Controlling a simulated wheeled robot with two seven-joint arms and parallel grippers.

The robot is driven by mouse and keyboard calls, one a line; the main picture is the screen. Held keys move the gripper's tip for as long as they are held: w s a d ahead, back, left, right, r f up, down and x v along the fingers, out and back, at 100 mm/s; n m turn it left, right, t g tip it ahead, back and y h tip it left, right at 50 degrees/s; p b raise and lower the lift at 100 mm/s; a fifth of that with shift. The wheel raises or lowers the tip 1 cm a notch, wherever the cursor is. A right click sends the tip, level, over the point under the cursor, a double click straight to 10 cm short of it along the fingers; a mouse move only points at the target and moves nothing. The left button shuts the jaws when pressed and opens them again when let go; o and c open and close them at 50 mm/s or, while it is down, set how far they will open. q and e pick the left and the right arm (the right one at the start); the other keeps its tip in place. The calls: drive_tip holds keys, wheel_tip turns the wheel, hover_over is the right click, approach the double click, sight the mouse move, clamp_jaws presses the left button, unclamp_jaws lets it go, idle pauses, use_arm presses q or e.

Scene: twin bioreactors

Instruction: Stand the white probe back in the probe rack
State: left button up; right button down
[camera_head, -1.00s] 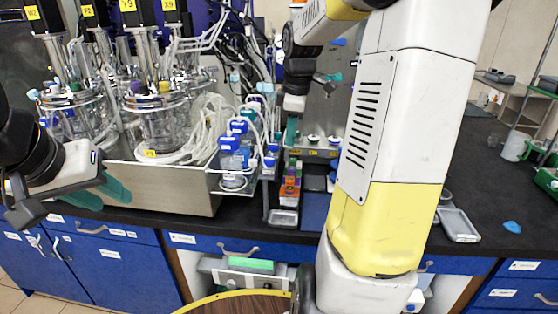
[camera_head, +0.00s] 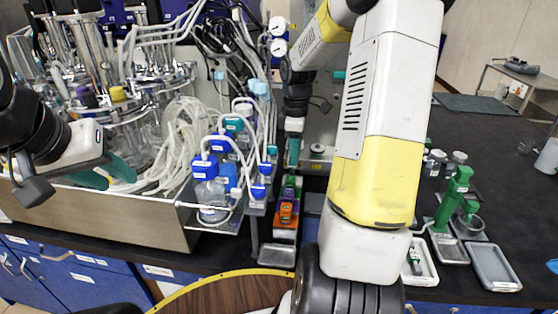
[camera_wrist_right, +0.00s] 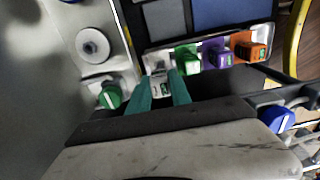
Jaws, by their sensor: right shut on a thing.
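The probe rack (camera_wrist_right: 262,32) shows in the right wrist view as a pale strip with a green probe (camera_wrist_right: 187,59), a purple probe (camera_wrist_right: 216,54) and an orange probe (camera_wrist_right: 249,50) in a row. My right gripper (camera_wrist_right: 161,90) is shut on the white probe (camera_wrist_right: 160,72), at the left end of this row. I cannot tell if its lower end is in a slot. In the head view my right gripper (camera_head: 293,152) points down just behind the coloured probes (camera_head: 287,208); the white probe is not distinguishable there. My left gripper (camera_head: 107,172) is open and empty before the bioreactors.
Blue-capped bottles (camera_head: 210,185) and tubing stand close left of the rack. Glass bioreactors (camera_head: 105,120) fill the left. A green stand (camera_head: 455,200) and grey trays (camera_head: 493,267) lie on the black bench at right. A green knob (camera_wrist_right: 110,96) is beside my right fingers.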

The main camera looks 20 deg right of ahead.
drive_tip(key=shift+f, duration=2.4)
drive_tip(key=shift+f, duration=0.1)
drive_tip(key=c, duration=1.2)
unclamp_jaws()
drive_tip(key=shift+f, duration=0.1)
drive_tip(key=shift+o, duration=0.2)
